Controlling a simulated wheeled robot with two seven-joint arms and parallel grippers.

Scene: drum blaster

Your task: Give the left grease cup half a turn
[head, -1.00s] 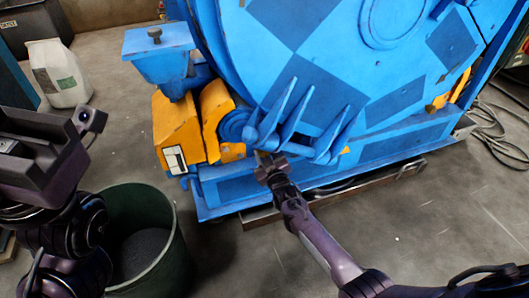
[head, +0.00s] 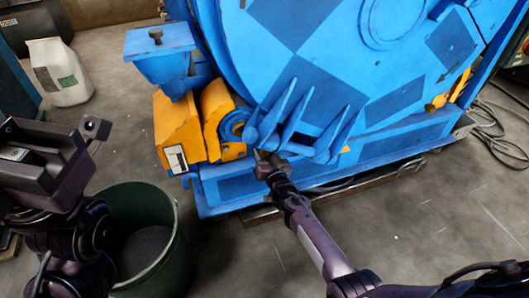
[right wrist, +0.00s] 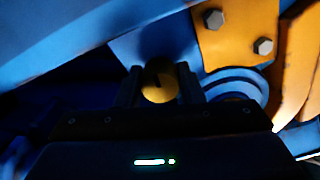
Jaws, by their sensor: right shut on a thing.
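The grease cup (right wrist: 160,84) is a small round brass-yellow cap with a dark slot across its face. In the right wrist view it sits between my right gripper's fingers (right wrist: 158,88), which are shut on it. In the head view my right gripper (head: 264,160) is low at the front of the blue drum machine (head: 310,80), beneath its blue fins. The cup is hidden there. My left gripper (head: 40,165) is at the left edge, away from the machine; its fingers cannot be made out.
A yellow bearing housing (head: 215,118) and a blue hopper (head: 160,62) are left of my right gripper. A dark green bin (head: 170,240) stands on the floor near my left arm. Open floor lies at the right front.

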